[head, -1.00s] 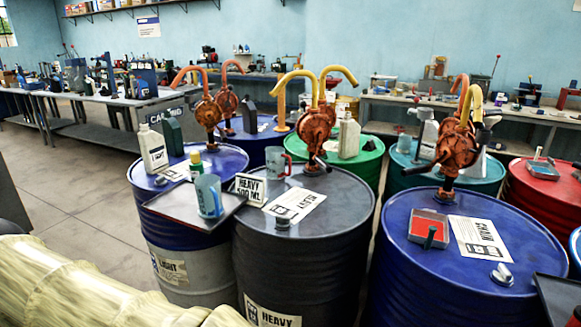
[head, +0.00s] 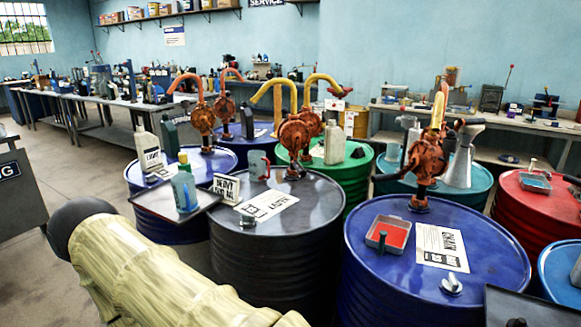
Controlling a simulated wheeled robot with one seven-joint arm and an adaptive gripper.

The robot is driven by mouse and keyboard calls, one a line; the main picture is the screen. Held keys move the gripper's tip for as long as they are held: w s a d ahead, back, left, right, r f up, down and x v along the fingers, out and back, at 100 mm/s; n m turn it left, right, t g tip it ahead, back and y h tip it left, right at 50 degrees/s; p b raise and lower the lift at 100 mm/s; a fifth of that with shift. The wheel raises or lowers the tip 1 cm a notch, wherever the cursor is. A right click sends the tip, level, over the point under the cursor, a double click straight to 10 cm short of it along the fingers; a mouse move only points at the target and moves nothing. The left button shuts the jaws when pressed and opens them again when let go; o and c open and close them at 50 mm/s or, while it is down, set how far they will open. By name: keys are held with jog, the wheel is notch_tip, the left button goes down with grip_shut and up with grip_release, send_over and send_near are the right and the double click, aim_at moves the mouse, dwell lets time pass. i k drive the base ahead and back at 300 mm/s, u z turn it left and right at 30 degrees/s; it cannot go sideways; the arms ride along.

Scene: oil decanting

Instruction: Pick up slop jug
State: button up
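No jug is visibly labelled slop, so I cannot tell which one it is. My gripper is not in view. My arm, in a pale ribbed cover, shows at the bottom left, apart from both jugs.
A "HEAVY 500 ML" sign (head: 226,187) stands between the jugs. Orange hand pumps (head: 294,135) rise from the drums. A blue chain-oil drum (head: 440,250) with a red-lined tray (head: 390,234) stands at right. Open floor (head: 60,165) lies left.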

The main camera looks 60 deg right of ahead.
aim_at(257, 160)
jog(key=z, duration=1.5)
